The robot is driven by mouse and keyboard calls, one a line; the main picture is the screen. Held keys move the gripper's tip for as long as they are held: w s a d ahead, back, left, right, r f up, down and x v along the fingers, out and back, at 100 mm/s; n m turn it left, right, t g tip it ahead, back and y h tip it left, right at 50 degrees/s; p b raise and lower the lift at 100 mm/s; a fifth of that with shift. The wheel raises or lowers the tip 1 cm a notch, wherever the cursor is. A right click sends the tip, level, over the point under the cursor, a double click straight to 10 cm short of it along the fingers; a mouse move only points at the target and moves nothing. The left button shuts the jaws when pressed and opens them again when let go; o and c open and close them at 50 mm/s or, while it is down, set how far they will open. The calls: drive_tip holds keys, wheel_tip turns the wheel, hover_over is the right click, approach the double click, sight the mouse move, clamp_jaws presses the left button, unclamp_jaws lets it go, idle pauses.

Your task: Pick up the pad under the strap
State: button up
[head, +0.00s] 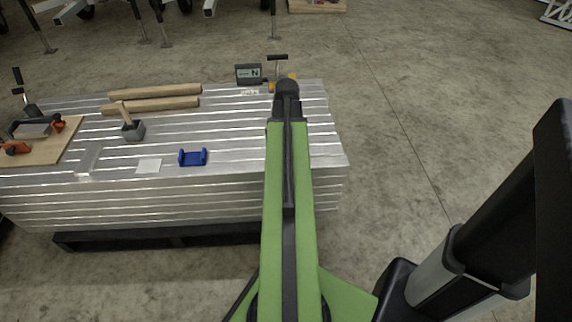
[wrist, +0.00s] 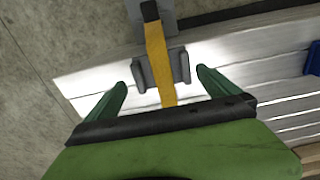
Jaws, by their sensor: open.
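In the wrist view a yellow strap (wrist: 160,62) runs over a grey pad (wrist: 180,66) with raised sides, near the edge of a stack of aluminium planks. The pad shows on both sides of the strap. My gripper (wrist: 160,78) is open, with one green finger on each side of the strap and pad. No contact with the pad shows. In the head view my arm hides most of this place; only bits of yellow strap (head: 292,76) show beside the arm's dark end.
On the plank stack (head: 230,130) lie a blue bracket (head: 193,157), a white card (head: 148,166), a mallet (head: 131,127), two wooden bars (head: 155,98) and a board with orange-handled clamps (head: 40,140). A dark display box (head: 249,74) stands at the far edge. Floor on the right is clear.

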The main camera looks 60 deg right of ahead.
drive_tip(key=f+b, duration=0.5)
drive_tip(key=shift+w+d+f, duration=0.1)
drive_tip(key=shift+w+f, duration=0.1)
drive_tip(key=shift+w, duration=0.05)
drive_tip(key=shift+r, duration=0.2)
drive_tip(key=c, duration=1.1)
drive_tip(key=shift+c, duration=0.2)
drive_tip(key=shift+r, duration=0.1)
wheel_tip(320, 180, up, 4)
drive_tip(key=p, duration=0.4)
drive_tip(key=shift+r+p, duration=0.1)
drive_tip(key=shift+p, duration=0.25)
drive_tip(key=s+d+r+p, duration=0.3)
drive_tip(key=s+r+p, duration=0.3)
drive_tip(key=s, duration=0.5)
drive_tip(key=shift+s+d+r+p, duration=0.15)
drive_tip(key=shift+r+p, duration=0.15)
